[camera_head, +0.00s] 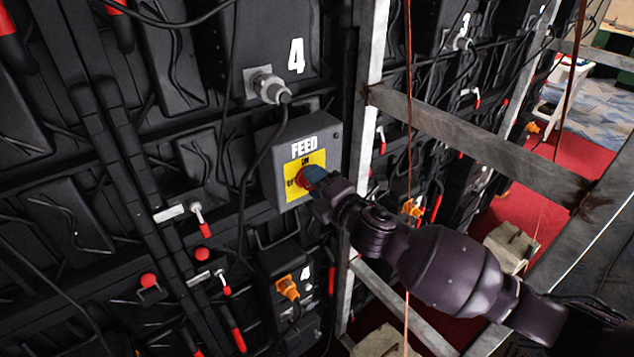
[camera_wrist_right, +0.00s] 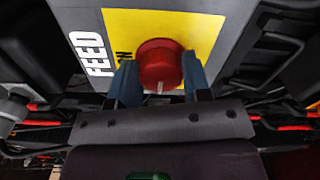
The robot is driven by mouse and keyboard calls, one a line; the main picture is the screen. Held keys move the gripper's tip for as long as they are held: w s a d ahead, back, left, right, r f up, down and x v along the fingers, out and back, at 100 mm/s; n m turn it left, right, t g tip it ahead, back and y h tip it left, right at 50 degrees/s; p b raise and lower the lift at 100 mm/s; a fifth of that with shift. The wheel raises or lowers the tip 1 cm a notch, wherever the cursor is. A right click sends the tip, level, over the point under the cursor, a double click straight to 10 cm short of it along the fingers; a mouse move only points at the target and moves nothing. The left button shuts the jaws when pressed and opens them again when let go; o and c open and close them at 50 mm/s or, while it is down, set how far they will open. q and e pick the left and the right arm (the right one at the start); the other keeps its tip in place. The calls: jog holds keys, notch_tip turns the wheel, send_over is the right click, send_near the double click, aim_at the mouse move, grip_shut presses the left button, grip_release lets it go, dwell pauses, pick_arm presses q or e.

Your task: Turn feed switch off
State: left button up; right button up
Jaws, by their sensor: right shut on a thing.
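The feed switch is a red round knob (camera_head: 301,178) on a yellow plate (camera_head: 316,163) on a grey box marked FEED (camera_head: 331,137). ON is printed above the knob; a partly hidden label is left of it. My right gripper (camera_head: 312,177) reaches in from the right and is shut on the knob. In the right wrist view, its blue fingers (camera_wrist_right: 160,78) stand on either side of the red knob (camera_wrist_right: 159,62). A short white mark shows at the knob's lower edge there. The fingers partly hide the plate. My left gripper is not in view.
Black panels with cables and red-handled levers (camera_head: 202,222) surround the box. A connector (camera_head: 268,87) under a 4 sits above it, an orange plug (camera_head: 288,288) below. A grey metal frame post (camera_head: 366,95) stands close on the right, with a crossbar (camera_head: 470,140) above my arm.

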dwell(0.5)
jog(key=o, duration=0.9)
jog(key=shift+s, duration=0.1)
jog(key=b+v, duration=0.1)
jog(key=v, duration=0.9)
jog(key=shift+s+d, duration=0.2)
jog(key=shift+s, duration=0.05)
